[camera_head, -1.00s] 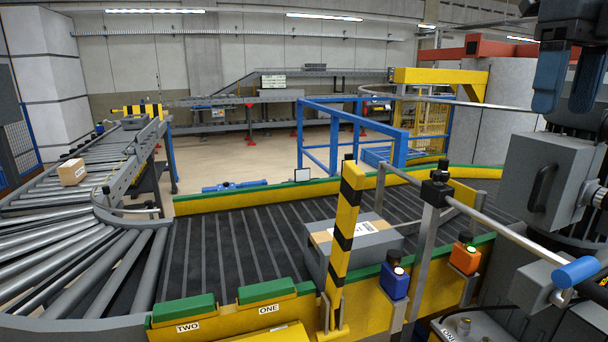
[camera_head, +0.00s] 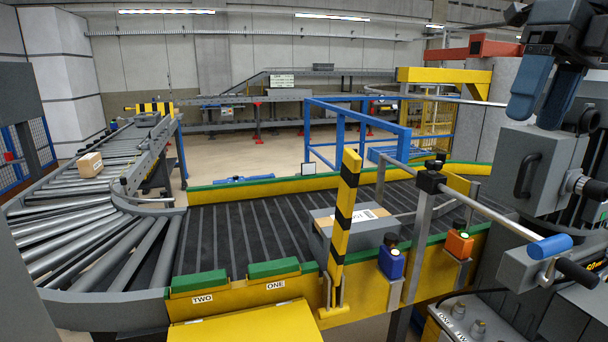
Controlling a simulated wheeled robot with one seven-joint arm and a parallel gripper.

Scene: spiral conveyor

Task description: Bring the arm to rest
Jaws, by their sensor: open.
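My gripper (camera_head: 541,103) is at the upper right, with its two blue fingers pointing down. The fingers are apart with nothing between them. It hangs in front of a grey machine housing (camera_head: 530,165) with a black handle, and clear of the conveyor. Part of my arm is cut off by the right and top picture edges.
A grey parcel (camera_head: 376,234) sits on the dark belt behind a striped yellow-black post (camera_head: 346,205). A small brown box (camera_head: 90,165) is on the left rollers. A rail with a blue grip (camera_head: 550,247) and blue and orange button boxes (camera_head: 459,244) stand below the gripper.

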